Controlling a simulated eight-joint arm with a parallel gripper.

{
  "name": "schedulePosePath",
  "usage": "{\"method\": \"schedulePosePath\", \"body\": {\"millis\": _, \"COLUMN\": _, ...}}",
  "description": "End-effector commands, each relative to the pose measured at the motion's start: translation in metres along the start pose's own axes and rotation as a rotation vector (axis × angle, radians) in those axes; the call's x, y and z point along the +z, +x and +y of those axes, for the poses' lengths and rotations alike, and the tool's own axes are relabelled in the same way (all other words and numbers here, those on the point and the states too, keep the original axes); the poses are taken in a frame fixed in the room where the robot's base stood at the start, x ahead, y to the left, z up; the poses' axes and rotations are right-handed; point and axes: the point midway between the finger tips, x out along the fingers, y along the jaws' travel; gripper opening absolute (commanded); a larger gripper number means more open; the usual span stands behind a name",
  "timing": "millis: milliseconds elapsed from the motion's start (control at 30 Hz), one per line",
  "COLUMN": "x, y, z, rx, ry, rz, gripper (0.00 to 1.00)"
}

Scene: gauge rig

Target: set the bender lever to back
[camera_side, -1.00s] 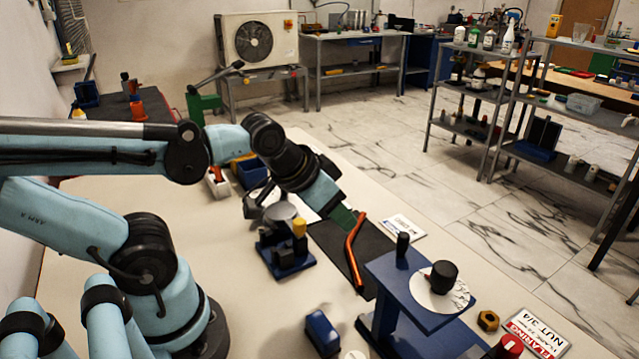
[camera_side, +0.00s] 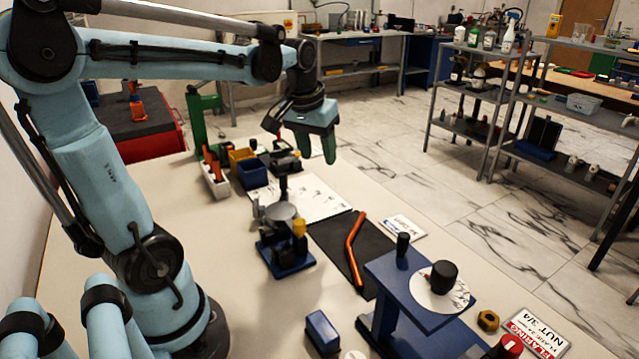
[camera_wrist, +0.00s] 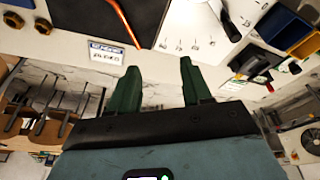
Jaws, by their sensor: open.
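The tube bender (camera_side: 283,245) stands on the bench in the side view, with a blue base, a grey round disc and a yellow knob. What looks like its lever (camera_side: 283,187) rises by the disc with a dark grip. In the wrist view, the grey lever (camera_wrist: 223,18) with its dark tip shows at the top edge, and the rest is cut off. My gripper (camera_side: 318,147) is in the air above and behind the bender, apart from it, fingers pointing down. In the wrist view, its two green fingers (camera_wrist: 160,72) are spread with nothing between them.
A bent orange tube (camera_side: 353,255) lies on a black mat (camera_side: 327,236) right of the bender. A marked white sheet (camera_side: 318,192) lies behind it. A blue stand (camera_side: 405,290) with a dial is in front right. Bins (camera_side: 250,172) and a green post (camera_side: 196,120) stand behind.

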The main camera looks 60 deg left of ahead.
Motion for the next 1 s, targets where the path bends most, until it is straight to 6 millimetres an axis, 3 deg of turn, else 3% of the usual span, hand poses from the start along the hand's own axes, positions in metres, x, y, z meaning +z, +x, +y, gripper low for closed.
{"method": "schedulePosePath", "body": {"millis": 33, "x": -0.013, "y": 0.002, "z": -0.018, "rx": -0.017, "ry": -0.058, "rz": -0.032, "gripper": 0.49}}
{"method": "schedulePosePath", "body": {"millis": 200, "x": -0.039, "y": 0.011, "z": -0.071, "rx": -0.056, "ry": -0.227, "rz": -0.144, "gripper": 0.49}}
{"method": "schedulePosePath", "body": {"millis": 433, "x": -0.053, "y": 0.023, "z": -0.125, "rx": -0.081, "ry": -0.382, "rz": -0.245, "gripper": 0.49}}
{"method": "schedulePosePath", "body": {"millis": 733, "x": -0.051, "y": 0.037, "z": -0.138, "rx": -0.086, "ry": -0.417, "rz": -0.27, "gripper": 0.49}}
{"method": "schedulePosePath", "body": {"millis": 1000, "x": -0.04, "y": 0.076, "z": -0.138, "rx": -0.086, "ry": -0.415, "rz": -0.268, "gripper": 0.49}}
